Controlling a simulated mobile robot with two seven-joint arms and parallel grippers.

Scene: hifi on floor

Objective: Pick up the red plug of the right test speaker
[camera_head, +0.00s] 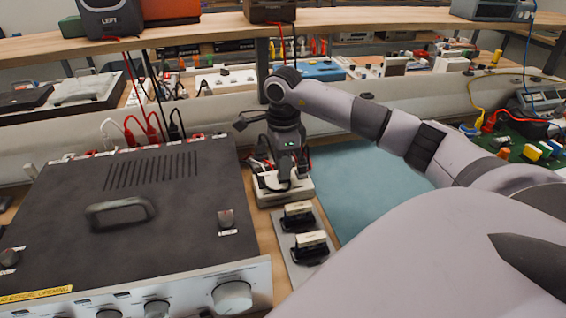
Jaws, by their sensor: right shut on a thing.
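My right gripper (287,178) points down just right of the amplifier, over a small white block (298,196). It is shut on what appears to be the red plug; the fingers and wrist hide most of it. Bits of red and dark cable show beside the wrist. The right test speaker (270,11) seems to be the brown box on the shelf, only its lower part in view. A red wire and a dark wire hang from it and pass behind my arm. My left gripper is not in view.
A black amplifier (130,210) with knobs fills the left, with red, white and black plugs at its rear. A panel with two black-and-white blocks (310,245) lies in front. A blue mat (365,185) is clear. The LEFT speaker (110,20) stands on the shelf.

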